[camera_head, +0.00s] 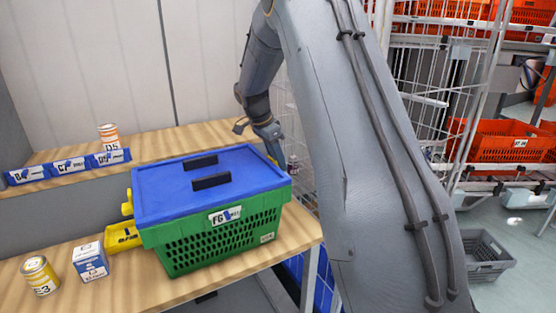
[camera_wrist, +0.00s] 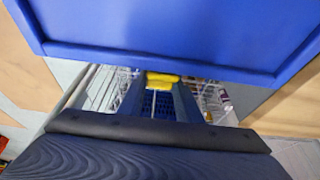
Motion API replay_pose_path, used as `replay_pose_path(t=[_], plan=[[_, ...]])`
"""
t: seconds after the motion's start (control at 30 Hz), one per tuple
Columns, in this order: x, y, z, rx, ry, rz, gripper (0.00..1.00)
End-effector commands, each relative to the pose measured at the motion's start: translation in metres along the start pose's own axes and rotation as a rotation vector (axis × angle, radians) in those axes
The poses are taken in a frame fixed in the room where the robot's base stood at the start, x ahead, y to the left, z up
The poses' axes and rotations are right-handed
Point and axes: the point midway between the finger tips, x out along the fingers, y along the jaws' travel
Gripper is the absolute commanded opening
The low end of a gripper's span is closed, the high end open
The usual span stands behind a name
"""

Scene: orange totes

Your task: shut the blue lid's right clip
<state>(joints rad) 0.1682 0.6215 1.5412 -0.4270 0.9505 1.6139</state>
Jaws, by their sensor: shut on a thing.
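The blue lid (camera_head: 165,187) lies flat on the green crate (camera_head: 185,249), which stands on the wooden table. Two black handles are on the lid's top. My gripper (camera_head: 276,148) is at the lid's right end, reaching down beside it. In the wrist view the lid's edge (camera_wrist: 165,52) fills the top. The yellow right clip (camera_wrist: 162,78) shows just below that edge, between the fingertips of my gripper (camera_wrist: 160,84), which is shut on it. In the head view this clip is mostly hidden. Yellow left clip parts (camera_head: 127,203) show at the lid's left end.
A yellow bin (camera_head: 122,237), a blue-and-white box (camera_head: 90,261) and a yellow can (camera_head: 40,275) stand left of the crate. Blue label holders and an orange-and-white can (camera_head: 109,136) are behind. A wire cage and orange totes (camera_head: 508,148) are at right.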

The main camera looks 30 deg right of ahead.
Motion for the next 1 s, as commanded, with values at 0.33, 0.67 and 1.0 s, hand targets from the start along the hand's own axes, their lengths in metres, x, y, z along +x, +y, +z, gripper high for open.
replay_pose_path(t=[0.33, 0.67, 1.0], plan=[[0.004, 0.001, 0.002, 0.004, -0.218, 0.001, 0.09], [0.008, 0.0, 0.008, 0.002, -0.418, 0.0, 0.09], [0.009, 0.0, 0.011, 0.0, -0.5, -0.001, 0.09]])
